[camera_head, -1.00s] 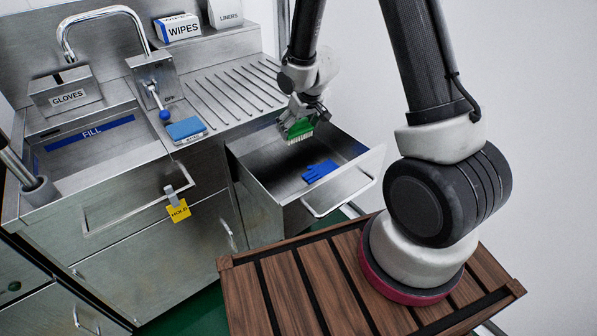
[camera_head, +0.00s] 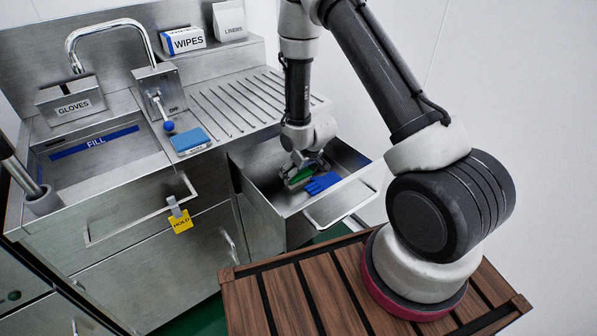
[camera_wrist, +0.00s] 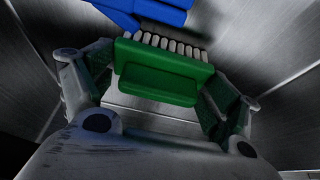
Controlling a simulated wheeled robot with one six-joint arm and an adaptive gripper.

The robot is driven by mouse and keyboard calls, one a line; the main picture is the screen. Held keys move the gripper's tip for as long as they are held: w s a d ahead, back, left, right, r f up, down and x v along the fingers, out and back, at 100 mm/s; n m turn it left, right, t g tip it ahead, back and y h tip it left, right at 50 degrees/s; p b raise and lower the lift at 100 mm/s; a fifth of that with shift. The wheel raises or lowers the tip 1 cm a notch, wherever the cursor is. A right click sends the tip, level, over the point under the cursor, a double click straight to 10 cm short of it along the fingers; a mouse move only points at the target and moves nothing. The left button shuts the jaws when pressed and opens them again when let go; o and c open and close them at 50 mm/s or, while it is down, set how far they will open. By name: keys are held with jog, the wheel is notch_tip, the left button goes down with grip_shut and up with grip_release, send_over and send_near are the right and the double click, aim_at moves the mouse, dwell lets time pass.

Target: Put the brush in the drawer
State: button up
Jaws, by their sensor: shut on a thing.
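The green brush (camera_wrist: 160,72) with pale bristles is between the fingers of my gripper (camera_wrist: 162,95) in the wrist view. My gripper is shut on it. In the head view my gripper (camera_head: 300,178) is down inside the open metal drawer (camera_head: 265,178), and the brush (camera_head: 299,176) shows partly between the fingers. Blue gloves (camera_head: 322,183) lie on the drawer floor just right of the brush. They also show beyond the bristles in the wrist view (camera_wrist: 150,12). I cannot tell whether the brush touches the drawer floor.
A sink (camera_head: 95,160) with a tap, a blue sponge (camera_head: 190,140) and a yellow HOLD tag (camera_head: 181,222) are to the left. A ribbed drainboard (camera_head: 240,105) lies behind the drawer.

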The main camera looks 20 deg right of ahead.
jog(key=o, duration=0.8)
jog(key=shift+r, duration=0.45)
jog(key=s+d+r+m, duration=0.1)
jog(key=s+d+r, duration=0.2)
jog(key=r, duration=0.8)
jog(key=s+d+r, duration=0.2)
jog(key=s+r, duration=0.1)
jog(key=r, duration=0.8)
jog(key=s+d+r+m+h, duration=0.1)
jog(key=s+d+r, duration=0.2)
jog(key=s+r, duration=0.35)
jog(key=s+d+r+m+h, duration=0.1)
jog(key=s+d+r, duration=0.1)
jog(key=s+r, duration=0.45)
jog(key=s+d+r, duration=0.1)
jog(key=s+r, duration=0.5)
jog(key=s, duration=0.4)
jog(key=shift+s+r+m+y, duration=0.15)
jog(key=shift+s+m+y, duration=0.15)
jog(key=shift+s, duration=0.1)
jog(key=shift+d, duration=0.1)
